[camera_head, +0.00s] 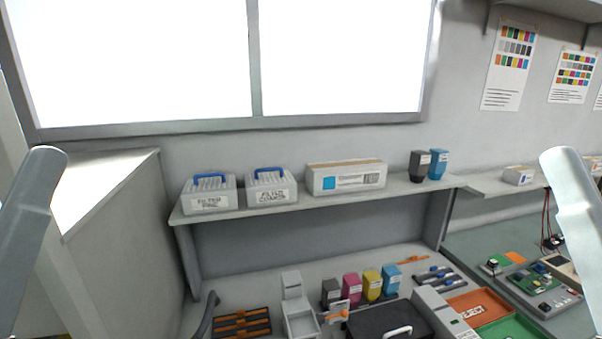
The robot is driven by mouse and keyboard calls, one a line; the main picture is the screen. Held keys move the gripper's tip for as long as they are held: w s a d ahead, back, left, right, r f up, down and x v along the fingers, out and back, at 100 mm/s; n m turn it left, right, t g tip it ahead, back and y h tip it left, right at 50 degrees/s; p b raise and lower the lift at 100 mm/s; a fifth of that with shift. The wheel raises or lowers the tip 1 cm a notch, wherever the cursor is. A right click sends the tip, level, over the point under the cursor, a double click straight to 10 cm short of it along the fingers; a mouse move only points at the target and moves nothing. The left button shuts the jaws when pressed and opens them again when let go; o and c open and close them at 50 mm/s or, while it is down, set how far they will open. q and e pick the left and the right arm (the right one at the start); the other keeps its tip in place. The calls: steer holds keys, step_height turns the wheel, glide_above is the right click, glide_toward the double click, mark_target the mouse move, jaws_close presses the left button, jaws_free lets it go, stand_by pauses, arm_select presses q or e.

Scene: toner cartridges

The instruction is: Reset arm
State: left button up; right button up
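Only parts of my two arms show, as grey links at the left and right edges of the head view. Neither gripper is in the picture, so I cannot see what either one holds. Several toner cartridges stand on the workbench: a black one (331,292), a magenta one (352,288), a yellow one (372,285) and a cyan one (391,279). A dark cartridge (419,166) and a blue cartridge (438,164) stand upright on the shelf (300,208).
Two filter boxes (209,196) (271,188) and a white carton (346,178) sit on the shelf. A black case (385,328), an orange reject tray (478,306) and an orange-slotted holder (242,324) lie on the bench. Circuit boards (535,283) lie at the right.

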arm_select(q)
step_height(320, 180, up, 21)
steer(key=p, duration=1.7)
arm_select(e)
step_height(320, 180, up, 21)
arm_select(q)
step_height(320, 180, down, 32)
steer(key=b, duration=3.1)
steer(key=shift+r, duration=0.15)
arm_select(e)
step_height(320, 180, down, 32)
steer(key=shift+r, duration=0.2)
